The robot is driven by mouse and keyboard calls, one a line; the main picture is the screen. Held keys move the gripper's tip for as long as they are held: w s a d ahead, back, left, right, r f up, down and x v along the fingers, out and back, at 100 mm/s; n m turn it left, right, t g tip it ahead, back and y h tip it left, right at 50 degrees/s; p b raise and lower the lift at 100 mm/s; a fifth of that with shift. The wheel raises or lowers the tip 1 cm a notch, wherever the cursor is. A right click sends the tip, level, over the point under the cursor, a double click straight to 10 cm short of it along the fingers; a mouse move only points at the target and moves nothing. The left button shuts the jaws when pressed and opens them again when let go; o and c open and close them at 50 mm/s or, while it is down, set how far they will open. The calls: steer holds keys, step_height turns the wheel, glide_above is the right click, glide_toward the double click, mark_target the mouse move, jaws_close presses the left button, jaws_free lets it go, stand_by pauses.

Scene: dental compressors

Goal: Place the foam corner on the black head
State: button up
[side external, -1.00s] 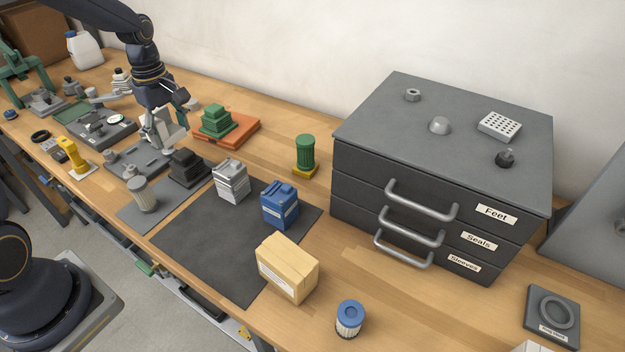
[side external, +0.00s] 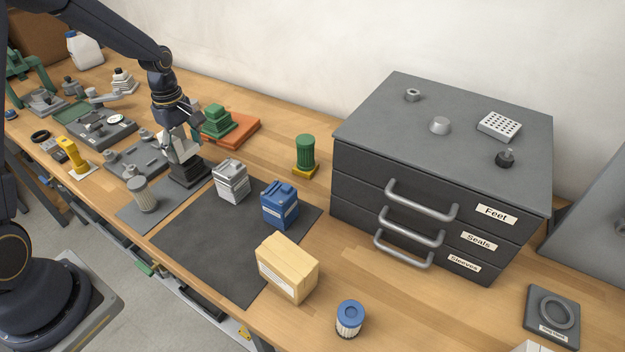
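My gripper (side external: 182,131) points down at the left-centre of the bench. It is shut on the whitish foam corner (side external: 180,150), whose upper part is partly hidden by the fingers. The black head (side external: 188,174) is a dark, blocky piece standing at the back of a grey mat. The foam corner is right over the black head and covers its top in this view. I cannot tell whether the two touch.
The grey head (side external: 231,181) and blue head (side external: 280,204) stand to the right on a dark mat (side external: 205,250). A grey cylinder (side external: 143,195) stands in front. A green stepped block on an orange plate (side external: 243,136) lies close behind. A drawer cabinet (side external: 440,180) fills the right.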

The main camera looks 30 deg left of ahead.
mark_target(185, 149)
steer(key=o, duration=0.4)
steer(key=shift+c, duration=0.2)
step_height(185, 149, up, 12)
steer(key=s+d+r+m+t, duration=0.3)
steer(key=s+d+r+m, duration=0.6)
steer(key=s+d+m, duration=0.15)
steer(key=s+d+m+t, duration=0.2)
steer(key=s+d+m, duration=0.2)
steer(key=s+m, duration=0.3)
steer(key=shift+s+f+t, duration=0.3)
steer(key=shift+s+f, duration=0.15)
steer(key=shift+s, duration=0.4)
steer(key=shift+m, duration=0.25)
